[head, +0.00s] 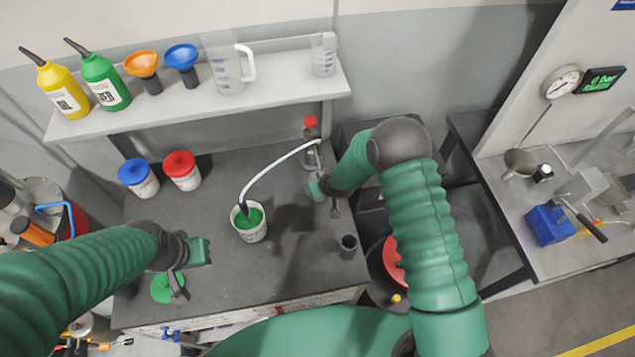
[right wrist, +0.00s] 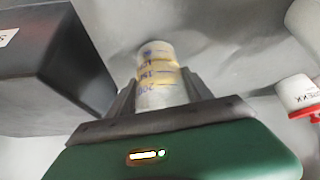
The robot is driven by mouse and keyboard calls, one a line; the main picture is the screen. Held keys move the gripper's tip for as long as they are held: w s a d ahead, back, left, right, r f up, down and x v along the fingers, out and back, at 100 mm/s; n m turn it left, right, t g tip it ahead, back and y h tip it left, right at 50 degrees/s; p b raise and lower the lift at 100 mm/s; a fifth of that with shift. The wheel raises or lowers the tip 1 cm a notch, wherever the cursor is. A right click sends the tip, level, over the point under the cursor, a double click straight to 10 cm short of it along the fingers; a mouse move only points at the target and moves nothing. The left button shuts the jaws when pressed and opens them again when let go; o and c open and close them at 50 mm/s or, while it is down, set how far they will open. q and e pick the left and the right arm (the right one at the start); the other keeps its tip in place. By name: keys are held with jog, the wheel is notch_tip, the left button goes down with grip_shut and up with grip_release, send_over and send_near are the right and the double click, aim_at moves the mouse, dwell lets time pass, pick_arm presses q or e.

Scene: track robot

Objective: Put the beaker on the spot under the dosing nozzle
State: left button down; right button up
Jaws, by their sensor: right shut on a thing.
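In the right wrist view a small translucent beaker (right wrist: 155,72) with blue marks and a yellowish band sits between the fingers of my right gripper (right wrist: 158,92), which is shut on it. In the head view my right gripper (head: 333,207) is at the back right of the grey bench, and the beaker is mostly hidden. No separate spot under the nozzle can be made out. My left gripper (head: 178,287) is low over a green disc (head: 167,288); its opening is unclear.
A red-topped device (head: 311,127) stands near my right gripper. A small grey cup (head: 348,246) stands at the bench's right. A shelf (head: 200,92) overhangs the back. The bench between the tubs is clear.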

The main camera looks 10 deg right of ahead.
jog(key=shift+w+a+r, duration=0.1)
jog(key=shift+w+a, duration=0.05)
jog(key=shift+w, duration=0.4)
jog(key=shift+w+d+f+p, duration=0.1)
jog(key=shift+d+f+p, duration=0.1)
jog(key=shift+f+p, duration=0.4)
pick_arm(q)
jog(key=shift+d+r, duration=0.4)
jog(key=shift+r, duration=0.25)
pick_arm(e)
jog(key=shift+d+f, duration=0.15)
jog(key=o, duration=1.2)
pick_arm(q)
jog(key=shift+a+f, duration=0.1)
jog(key=shift+a, duration=0.2)
pick_arm(e)
jog(key=o, duration=0.4)
jog(key=shift+a, duration=0.2)
jog(key=shift+o, duration=0.2)
